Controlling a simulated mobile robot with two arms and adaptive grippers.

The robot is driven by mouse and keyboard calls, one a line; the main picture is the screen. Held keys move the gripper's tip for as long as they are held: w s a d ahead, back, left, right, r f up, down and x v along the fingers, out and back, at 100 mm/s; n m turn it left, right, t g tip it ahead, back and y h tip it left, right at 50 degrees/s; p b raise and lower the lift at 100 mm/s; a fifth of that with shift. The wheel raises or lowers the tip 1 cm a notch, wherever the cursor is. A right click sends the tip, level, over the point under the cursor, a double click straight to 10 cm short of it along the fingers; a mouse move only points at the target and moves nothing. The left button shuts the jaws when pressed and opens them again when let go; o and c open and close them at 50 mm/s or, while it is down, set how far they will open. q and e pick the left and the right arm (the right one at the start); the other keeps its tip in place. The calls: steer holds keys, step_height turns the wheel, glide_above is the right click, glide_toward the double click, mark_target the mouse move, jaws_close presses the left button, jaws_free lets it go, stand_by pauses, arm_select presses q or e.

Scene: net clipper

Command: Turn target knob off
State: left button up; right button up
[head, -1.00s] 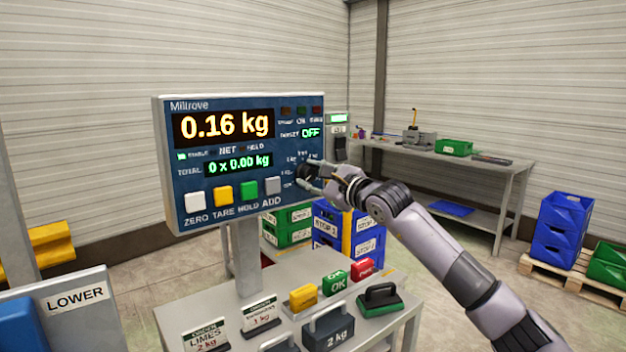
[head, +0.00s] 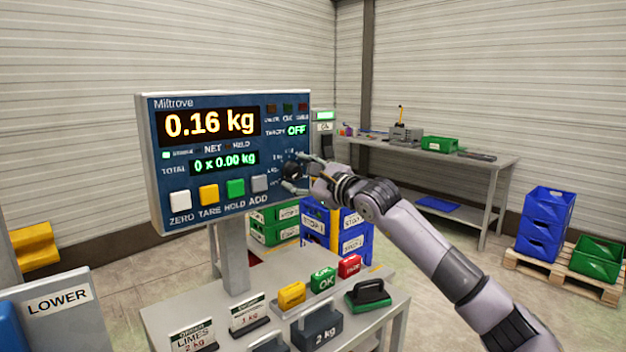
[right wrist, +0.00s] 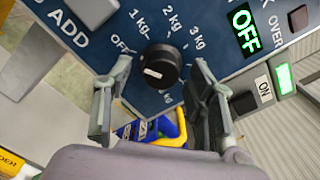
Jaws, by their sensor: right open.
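The target knob (right wrist: 160,66) is a round black dial with a white mark on the scale's blue panel (head: 150,130). It also shows small in the head view (head: 291,171), partly behind my fingers. Labels around it include OFF, 1 kg, 2 kg and 3 kg. The green target readout (head: 297,131) says OFF. My right gripper (head: 298,174) is open, one finger on each side of the knob. In the right wrist view, gaps show between knob and both fingers. My left gripper is not in view.
Coloured buttons (head: 235,189) line the panel's lower edge, left of my right gripper. Weights, signs and a green-based black-handled block (head: 368,294) stand on the table below. Stacked crates (head: 355,238) stand behind; a workbench (head: 480,165) is at the back right.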

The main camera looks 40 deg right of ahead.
steer(key=s, duration=1.1)
steer(key=shift+s+d, duration=0.25)
steer(key=shift+d, duration=0.2)
stand_by(0.4)
